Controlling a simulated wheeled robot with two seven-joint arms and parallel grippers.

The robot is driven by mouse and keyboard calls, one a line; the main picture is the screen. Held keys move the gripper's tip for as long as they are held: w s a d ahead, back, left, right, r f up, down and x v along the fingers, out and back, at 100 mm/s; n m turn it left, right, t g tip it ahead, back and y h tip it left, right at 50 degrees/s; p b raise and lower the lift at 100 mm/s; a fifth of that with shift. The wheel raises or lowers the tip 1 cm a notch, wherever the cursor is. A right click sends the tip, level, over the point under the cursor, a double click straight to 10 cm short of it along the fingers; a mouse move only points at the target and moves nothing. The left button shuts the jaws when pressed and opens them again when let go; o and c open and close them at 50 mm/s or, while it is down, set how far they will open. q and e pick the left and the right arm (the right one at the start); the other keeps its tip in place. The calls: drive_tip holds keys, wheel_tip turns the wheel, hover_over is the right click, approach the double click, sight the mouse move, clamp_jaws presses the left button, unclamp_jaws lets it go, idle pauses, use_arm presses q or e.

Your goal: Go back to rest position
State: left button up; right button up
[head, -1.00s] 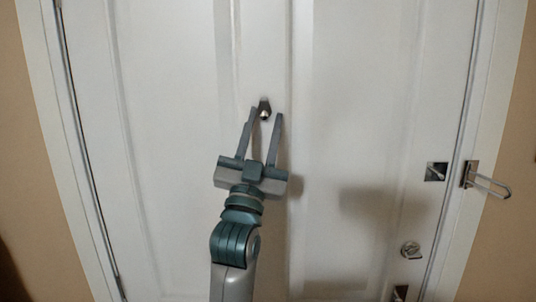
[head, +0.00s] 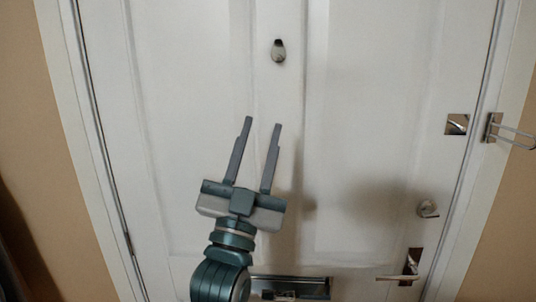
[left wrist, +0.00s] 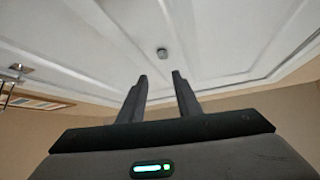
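My left gripper (head: 262,121) is open and empty in front of a white door (head: 370,100) in the head view. Its two fingers point up the door and stand apart from each other. A small dark metal peephole piece (head: 278,50) on the door is above the fingertips, with a clear gap between them. In the left wrist view my left gripper (left wrist: 159,76) also shows open, with the small round piece (left wrist: 162,52) beyond its fingers. My right gripper is not in view.
The door has a lever handle (head: 404,275), a round lock (head: 428,208) and a latch plate (head: 457,124) on its right side. A metal bar guard (head: 508,131) sticks out from the frame. A letter slot (head: 290,285) is at the bottom. Beige wall (head: 30,130) flanks the frame.

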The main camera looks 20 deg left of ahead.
use_arm(q)
drive_tip(key=shift+s+f, duration=0.4)
drive_tip(key=shift+f, duration=0.05)
